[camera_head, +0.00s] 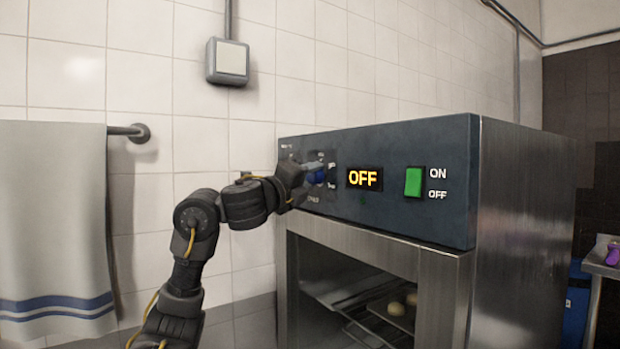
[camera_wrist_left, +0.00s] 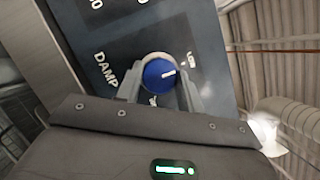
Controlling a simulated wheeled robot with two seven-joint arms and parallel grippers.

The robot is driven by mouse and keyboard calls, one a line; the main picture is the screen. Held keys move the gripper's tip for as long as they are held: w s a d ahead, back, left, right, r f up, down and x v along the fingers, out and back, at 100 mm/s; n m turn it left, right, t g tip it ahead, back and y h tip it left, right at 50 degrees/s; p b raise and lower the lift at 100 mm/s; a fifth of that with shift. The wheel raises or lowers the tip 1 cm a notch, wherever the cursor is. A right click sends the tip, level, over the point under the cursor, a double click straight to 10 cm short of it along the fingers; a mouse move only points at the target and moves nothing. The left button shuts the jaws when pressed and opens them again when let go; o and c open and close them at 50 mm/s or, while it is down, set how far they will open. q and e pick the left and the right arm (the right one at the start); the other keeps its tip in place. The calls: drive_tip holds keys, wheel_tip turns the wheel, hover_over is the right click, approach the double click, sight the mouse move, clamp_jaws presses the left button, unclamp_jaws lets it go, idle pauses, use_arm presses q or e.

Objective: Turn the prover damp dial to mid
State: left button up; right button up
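The damp dial (camera_wrist_left: 159,74) is a round blue knob with a white pointer line, on the dark panel beside the word DAMP in the left wrist view. Its pointer faces right and slightly up in that view, toward a small label that seems to read LOW. Another label below the dial is partly hidden. My left gripper (camera_wrist_left: 160,78) has a finger on each side of the dial and looks shut on it. In the head view my left gripper (camera_head: 301,176) is at the panel, and a bit of blue dial (camera_head: 317,177) shows past it. My right gripper is not in view.
The prover (camera_head: 520,220) has an amber OFF display (camera_head: 364,178) and a green switch (camera_head: 413,182) right of the dial. A towel (camera_head: 55,220) hangs at left. A wall box (camera_head: 228,61) is above.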

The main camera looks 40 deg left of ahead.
use_arm(q)
drive_tip(key=shift+c, duration=1.2)
drive_tip(key=shift+d, duration=0.3)
drive_tip(key=shift+c, duration=0.7)
drive_tip(key=shift+a+f, duration=0.1)
drive_tip(key=shift+a, duration=0.25)
drive_tip(key=shift+f+m+t+h+b, duration=0.2)
drive_tip(key=shift+m+t+h+b, duration=0.15)
drive_tip(key=shift+m+b, duration=0.85)
drive_tip(key=m+h+b, duration=0.1)
drive_tip(key=m, duration=0.2)
drive_tip(key=shift+a+t+h+b, duration=0.1)
drive_tip(key=shift+t+h+b, duration=0.25)
drive_tip(key=m+h, duration=0.1)
drive_tip(key=m, duration=0.2)
drive_tip(key=shift+r, duration=0.1)
drive_tip(key=shift+a+m+h+b, duration=0.1)
drive_tip(key=shift+m+h+b, duration=0.4)
drive_tip(key=shift+m, duration=0.7)
drive_tip(key=shift+r+m+h+p, duration=0.1)
drive_tip(key=shift+m+h+p, duration=0.1)
drive_tip(key=shift+m+h, duration=0.9)
drive_tip(key=shift+m+h+p, duration=0.15)
drive_tip(key=shift+m+h, duration=0.45)
drive_tip(key=shift+m, duration=1)
